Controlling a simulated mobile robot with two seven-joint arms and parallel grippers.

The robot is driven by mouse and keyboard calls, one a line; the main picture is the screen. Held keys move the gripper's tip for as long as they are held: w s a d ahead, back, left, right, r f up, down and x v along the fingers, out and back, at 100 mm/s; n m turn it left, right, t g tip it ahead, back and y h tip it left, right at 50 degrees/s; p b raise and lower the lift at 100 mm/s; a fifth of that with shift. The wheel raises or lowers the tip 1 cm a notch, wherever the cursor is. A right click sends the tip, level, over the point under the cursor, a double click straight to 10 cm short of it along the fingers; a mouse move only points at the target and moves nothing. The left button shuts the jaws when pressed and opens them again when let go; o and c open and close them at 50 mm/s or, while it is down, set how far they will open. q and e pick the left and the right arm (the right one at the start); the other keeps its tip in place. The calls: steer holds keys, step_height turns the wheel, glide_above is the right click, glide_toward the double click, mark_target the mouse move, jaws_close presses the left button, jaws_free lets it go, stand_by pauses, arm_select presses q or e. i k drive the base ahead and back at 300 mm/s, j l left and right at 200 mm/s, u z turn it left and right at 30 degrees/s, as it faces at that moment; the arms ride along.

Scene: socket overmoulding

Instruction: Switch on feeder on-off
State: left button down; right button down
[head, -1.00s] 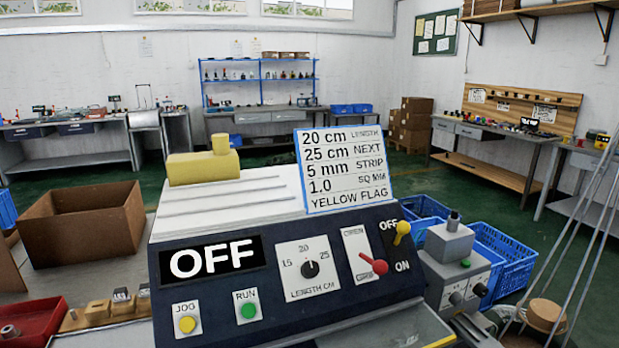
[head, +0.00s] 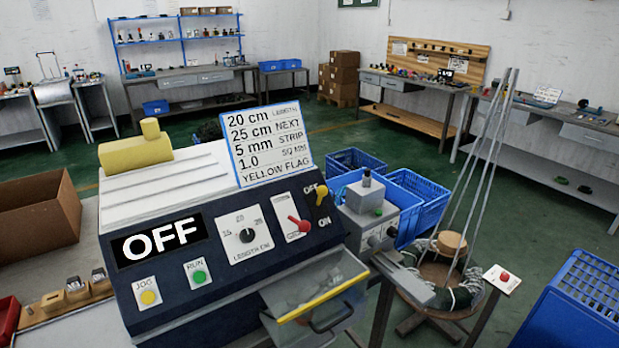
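The feeder on-off switch (head: 321,193) is a yellow toggle at the right end of the machine's dark front panel, between the words OFF above and ON below. Its knob is tipped up toward OFF. The machine's display (head: 159,240) reads OFF in white letters. Beside the switch sit a red lever (head: 298,224), a black length dial (head: 246,235), a green RUN button (head: 199,276) and a yellow JOG button (head: 148,297). Neither of my grippers shows in the head view.
An instruction card (head: 270,145) stands on the machine. A grey unit (head: 368,215) is at its right. A clear tray with a yellow edge (head: 320,299) juts out in front. A wire coil stand (head: 452,268) and blue crates (head: 418,205) stand further right. Green floor is open behind.

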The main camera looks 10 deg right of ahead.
mark_target(322, 191)
steer(key=i+l, duration=0.75)
steer(key=l, duration=0.15)
